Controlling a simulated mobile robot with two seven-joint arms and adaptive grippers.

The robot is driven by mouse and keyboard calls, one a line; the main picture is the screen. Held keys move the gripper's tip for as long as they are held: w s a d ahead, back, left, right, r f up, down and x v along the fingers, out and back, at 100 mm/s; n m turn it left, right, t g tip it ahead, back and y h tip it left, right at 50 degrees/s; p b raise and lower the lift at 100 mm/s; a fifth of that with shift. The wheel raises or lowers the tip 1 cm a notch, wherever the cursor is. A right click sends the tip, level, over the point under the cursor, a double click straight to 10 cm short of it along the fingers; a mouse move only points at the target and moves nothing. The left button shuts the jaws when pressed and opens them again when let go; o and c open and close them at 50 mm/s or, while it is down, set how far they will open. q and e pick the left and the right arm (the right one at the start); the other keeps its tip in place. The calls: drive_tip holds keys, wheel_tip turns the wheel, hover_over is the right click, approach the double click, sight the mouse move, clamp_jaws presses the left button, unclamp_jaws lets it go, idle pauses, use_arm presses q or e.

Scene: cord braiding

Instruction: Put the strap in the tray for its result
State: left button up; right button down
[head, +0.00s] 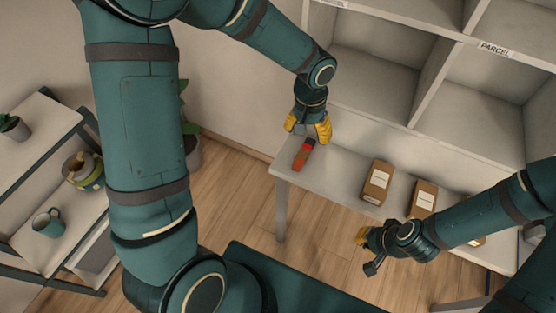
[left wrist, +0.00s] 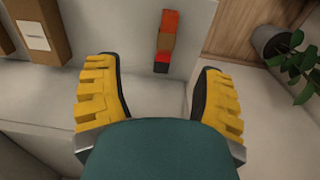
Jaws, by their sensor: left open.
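A small red, brown and black item (head: 303,155) lies on the white table top (head: 335,180) near its left end; I cannot tell whether it is the strap. It also shows in the left wrist view (left wrist: 166,40), beyond the fingertips and between their lines. My left gripper (head: 308,130) has yellow fingers, spread open and empty, just behind the item and apart from it. The fingers also show in the left wrist view (left wrist: 160,90). My right gripper (head: 364,240) is in front of the table, its fingers mostly hidden by its wrist. I cannot make out a tray.
Brown boxes with white labels (head: 377,181) (head: 423,198) stand on the table to the right. White cubbyholes marked PARCEL (head: 495,48) rise behind. A plant (head: 190,140) stands behind left.

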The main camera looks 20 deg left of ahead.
use_arm(q)
drive_tip(key=b, duration=0.2)
hover_over(300, 159)
wheel_tip(300, 159, down, 8)
drive_tip(key=shift+w+f, duration=0.1)
wheel_tip(300, 159, down, 5)
drive_tip(key=shift+f+b, duration=0.1)
drive_tip(key=shift+b, duration=0.55)
clamp_jaws()
